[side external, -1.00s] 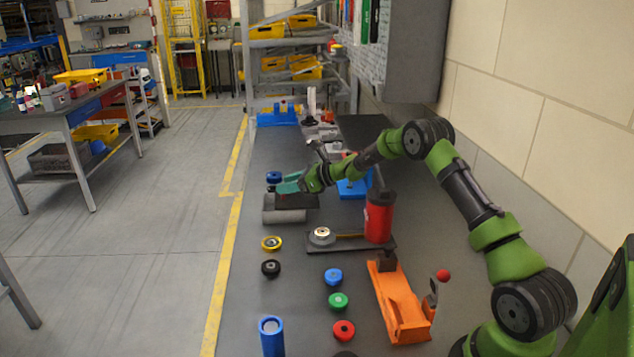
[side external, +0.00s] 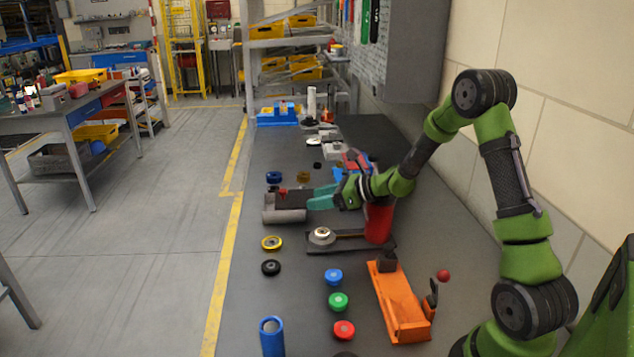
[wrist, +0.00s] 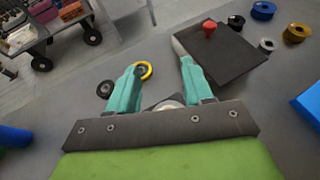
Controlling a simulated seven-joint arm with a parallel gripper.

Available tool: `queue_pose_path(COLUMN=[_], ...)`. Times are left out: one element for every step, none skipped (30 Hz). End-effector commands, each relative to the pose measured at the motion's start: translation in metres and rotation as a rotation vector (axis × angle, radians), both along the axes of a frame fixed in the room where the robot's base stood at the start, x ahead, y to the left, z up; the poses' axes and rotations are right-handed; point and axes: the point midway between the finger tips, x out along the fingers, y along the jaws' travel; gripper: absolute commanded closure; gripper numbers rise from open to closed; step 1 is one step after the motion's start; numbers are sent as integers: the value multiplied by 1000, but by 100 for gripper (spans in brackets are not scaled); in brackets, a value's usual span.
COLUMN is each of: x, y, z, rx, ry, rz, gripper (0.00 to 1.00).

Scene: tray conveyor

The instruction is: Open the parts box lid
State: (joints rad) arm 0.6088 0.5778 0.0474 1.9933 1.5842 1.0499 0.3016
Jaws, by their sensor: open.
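The parts box (side external: 285,216) is a small grey box at the far left of the bench. Its dark flat lid (wrist: 232,58) appears to lie closed on top, with a red knob (wrist: 209,29) near one edge; the knob also shows in the side view (side external: 283,192). My gripper (side external: 313,197) has teal fingers and is to the right of the box, close to it. In the wrist view my gripper (wrist: 160,68) is open, nothing is between its fingers, and the lid lies beyond the right finger. I cannot tell the exact gap between fingers and box.
A dark fixture (side external: 350,241) with a pale disc and a red cylinder (side external: 378,222) stands nearer, by my wrist. A yellow ring (side external: 271,243) and black ring (side external: 270,267) lie in front of the box. An orange fixture (side external: 400,305) and coloured discs lie nearer.

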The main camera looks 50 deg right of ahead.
Motion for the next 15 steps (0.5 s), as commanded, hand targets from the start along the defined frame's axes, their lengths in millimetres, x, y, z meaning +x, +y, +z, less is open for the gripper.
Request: queue_pose_path(x=[-3,-4,-4,-4,-4,-4,-4,-4,-4,-4,-4,-4,-3,-1,7], y=[1,1,1,1,1,1,1,1,1,1,1,3,7,12,17], z=[0,0,0,0,0,0,0,0,0,0,0,0,-1,-3,0], rx=[1,0,1,1,1,1,1,1,1,0,1,0,2,4,-10], ry=[0,1,0,0,0,0,0,0,0,1,0,1,3,6,-7], rz=[-1,-1,-1,-1,-1,-1,0,0,0,0,0,4,11,21,46], gripper=[49,49,49,49,49,49,49,49,49,48,48,48,48,48,48])
